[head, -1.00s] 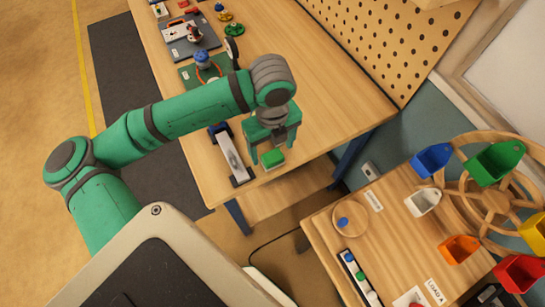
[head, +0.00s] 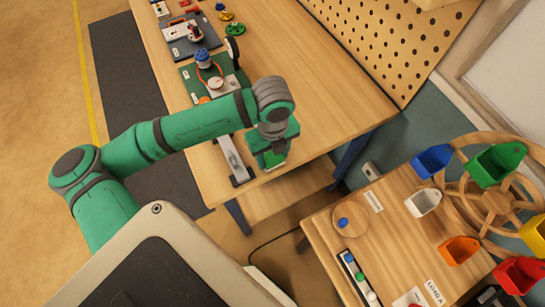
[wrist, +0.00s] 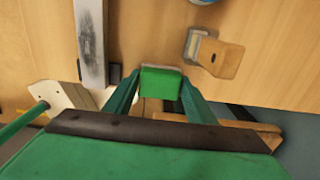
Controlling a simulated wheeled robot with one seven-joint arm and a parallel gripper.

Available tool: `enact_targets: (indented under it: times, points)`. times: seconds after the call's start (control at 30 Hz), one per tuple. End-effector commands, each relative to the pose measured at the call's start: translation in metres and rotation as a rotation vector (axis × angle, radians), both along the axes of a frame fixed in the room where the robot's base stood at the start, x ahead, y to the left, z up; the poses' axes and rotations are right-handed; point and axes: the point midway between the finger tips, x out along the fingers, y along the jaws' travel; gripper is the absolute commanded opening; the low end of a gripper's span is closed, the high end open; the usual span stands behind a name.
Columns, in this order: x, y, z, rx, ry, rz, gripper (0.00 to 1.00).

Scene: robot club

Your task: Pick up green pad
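The green pad (wrist: 160,83) is a small block with a green face and a pale edge. In the wrist view it lies between the fingertips of my gripper (wrist: 161,92), with one finger along each side. The fingers look very close to its sides, but I cannot tell whether they press on it. In the head view the pad (head: 273,159) shows below my gripper (head: 274,157), at the wooden table's (head: 310,125) near edge. Part of the pad is hidden by the gripper.
A grey bar on dark supports (head: 235,160) lies just left of my gripper. A wooden block with a pale inset (wrist: 213,52) is near the pad in the wrist view. A lower table (head: 395,225) with a wheel of coloured bins (head: 490,205) stands at right.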

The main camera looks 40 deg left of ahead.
Motion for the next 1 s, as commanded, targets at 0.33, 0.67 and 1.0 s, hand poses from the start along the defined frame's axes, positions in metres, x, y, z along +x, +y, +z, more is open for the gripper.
enact_targets:
  times: [0.33,0.67,1.0]
  points:
    - [0.000,0.000,0.003,0.001,0.000,0.000,0.28]
    - [-0.006,0.005,0.040,0.001,-0.002,0.002,0.28]
    - [-0.060,0.041,0.100,-0.001,-0.001,0.004,0.28]
